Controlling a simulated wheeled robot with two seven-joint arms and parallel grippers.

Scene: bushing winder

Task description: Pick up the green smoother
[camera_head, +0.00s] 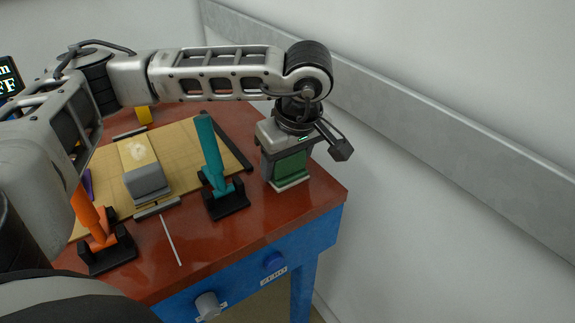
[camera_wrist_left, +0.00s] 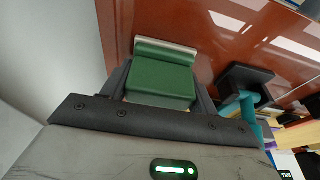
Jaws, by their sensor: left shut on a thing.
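The green smoother (camera_head: 290,166) is a green block with a pale strip along its lower edge, near the right corner of the red-brown table. My left gripper (camera_head: 287,160) reaches down over it from above and is shut on it. In the left wrist view the green smoother (camera_wrist_left: 160,80) sits between the two dark fingers of my left gripper (camera_wrist_left: 160,95). Its pale edge is at or very near the table top; I cannot tell whether it touches. My right gripper is not in view.
A teal-handled tool (camera_head: 211,155) stands in a black holder left of the smoother. An orange-handled tool (camera_head: 90,215) stands in another holder. A grey block (camera_head: 147,182) lies on a tan mat (camera_head: 190,140). A thin white rod (camera_head: 171,241) lies in front. A wall (camera_head: 440,150) rises behind.

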